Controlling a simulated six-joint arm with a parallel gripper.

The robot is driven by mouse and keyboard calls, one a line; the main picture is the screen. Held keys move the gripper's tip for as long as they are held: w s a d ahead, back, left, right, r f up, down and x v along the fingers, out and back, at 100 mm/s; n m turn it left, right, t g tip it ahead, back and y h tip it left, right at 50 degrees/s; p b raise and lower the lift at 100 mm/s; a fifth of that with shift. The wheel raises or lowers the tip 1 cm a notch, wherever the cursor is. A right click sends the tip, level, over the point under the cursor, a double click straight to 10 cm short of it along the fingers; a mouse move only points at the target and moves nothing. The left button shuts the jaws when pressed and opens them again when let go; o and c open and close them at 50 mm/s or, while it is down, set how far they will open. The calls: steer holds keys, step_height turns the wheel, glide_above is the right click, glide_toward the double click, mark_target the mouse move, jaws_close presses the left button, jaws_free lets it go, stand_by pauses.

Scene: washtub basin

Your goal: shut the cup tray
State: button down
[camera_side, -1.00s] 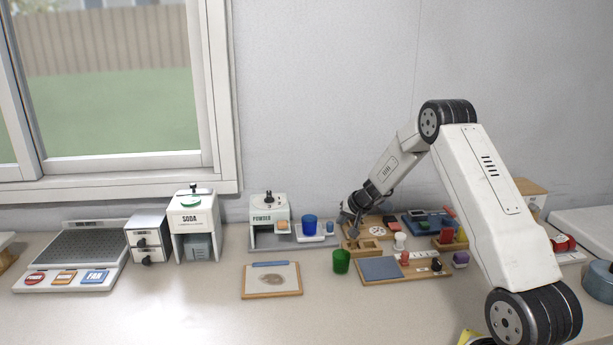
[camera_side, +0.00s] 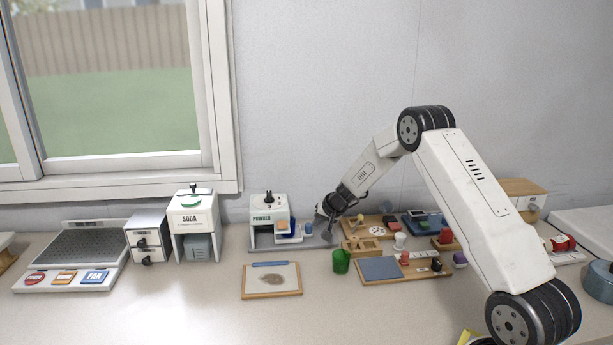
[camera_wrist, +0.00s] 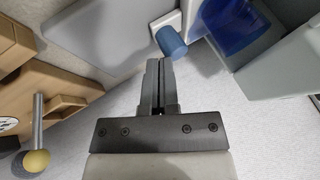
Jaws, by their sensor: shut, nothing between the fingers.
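The powder dispenser (camera_side: 268,208) stands against the wall. Its cup tray (camera_side: 290,239) is mostly in under the dispenser, with its right end and blue knob (camera_side: 309,229) sticking out to the right. The blue cup (camera_side: 283,226) on the tray is partly hidden in the dispenser's bay. My gripper (camera_side: 329,228) is shut and empty, just right of the knob. In the wrist view, the shut fingertips (camera_wrist: 160,62) are close to the blue knob (camera_wrist: 170,40), with the blue cup (camera_wrist: 230,25) beyond; I cannot tell whether they touch the knob.
A green cup (camera_side: 341,261) and a wooden block with cutouts (camera_side: 362,246) stand right of the dispenser. The soda dispenser (camera_side: 194,225) is to its left. A clipboard-like board (camera_side: 272,281) lies in front.

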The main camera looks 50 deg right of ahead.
mark_target(300, 237)
steer(key=shift+w+a, duration=1.95)
steer(key=shift+a, duration=0.05)
steer(key=shift+r, duration=0.15)
steer(key=v, duration=1)
steer(key=shift+d, duration=0.1)
steer(key=s+a+n+g+y, duration=0.1)
steer(key=s+a+n, duration=0.2)
steer(key=s+a, duration=0.35)
steer(key=s+a+n+g, duration=0.2)
steer(key=s+a, duration=0.2)
steer(key=a, duration=0.6)
steer(key=s+a+f+n+g, duration=0.1)
steer(key=s+a+n, duration=0.4)
steer(key=s, duration=0.9)
steer(key=shift+a+f+g, duration=0.4)
steer(key=shift+a, duration=0.6)
